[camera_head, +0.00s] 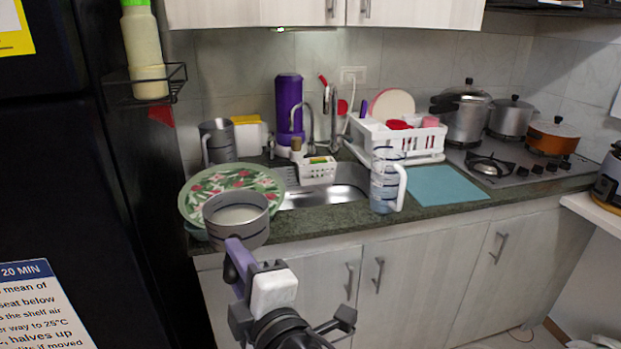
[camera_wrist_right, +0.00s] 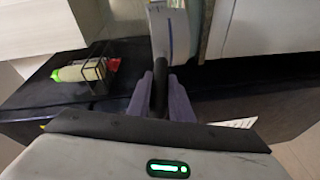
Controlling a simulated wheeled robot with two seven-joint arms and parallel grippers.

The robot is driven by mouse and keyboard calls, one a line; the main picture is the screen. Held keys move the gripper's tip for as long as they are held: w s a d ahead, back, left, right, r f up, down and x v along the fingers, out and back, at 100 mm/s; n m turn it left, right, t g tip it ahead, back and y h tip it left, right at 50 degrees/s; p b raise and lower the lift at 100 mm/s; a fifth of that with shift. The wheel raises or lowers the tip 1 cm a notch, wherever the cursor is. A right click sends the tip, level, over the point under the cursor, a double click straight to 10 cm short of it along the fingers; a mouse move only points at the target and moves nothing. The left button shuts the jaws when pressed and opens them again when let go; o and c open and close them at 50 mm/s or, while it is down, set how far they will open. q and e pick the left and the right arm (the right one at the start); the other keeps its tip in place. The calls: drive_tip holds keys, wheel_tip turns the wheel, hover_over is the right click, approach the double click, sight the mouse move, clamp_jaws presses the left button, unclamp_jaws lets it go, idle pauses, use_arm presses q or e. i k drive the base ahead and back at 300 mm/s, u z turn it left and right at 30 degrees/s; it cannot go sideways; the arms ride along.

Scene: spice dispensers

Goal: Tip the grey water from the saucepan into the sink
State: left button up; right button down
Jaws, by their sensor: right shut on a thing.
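The saucepan (camera_head: 237,232), grey and round with thin dark lines, is held about level just in front of the counter, left of the sink. Cloudy grey water (camera_head: 237,214) shows inside it. My right gripper (camera_head: 236,250) is shut on its dark handle; in the right wrist view the purple fingers (camera_wrist_right: 161,98) close around the black handle (camera_wrist_right: 160,82), with the saucepan's wall (camera_wrist_right: 171,30) beyond. The steel sink (camera_head: 326,196) is set in the counter, right of the saucepan. My left gripper is not in view.
A floral plate (camera_head: 232,184) lies behind the saucepan. A clear measuring jug (camera_head: 384,183) stands at the sink's right front. A white caddy (camera_head: 318,172) and tap (camera_head: 297,118) stand behind the sink. The fridge (camera_head: 75,130) closes off the left.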

sight(352, 180)
drive_tip(key=i, duration=0.95)
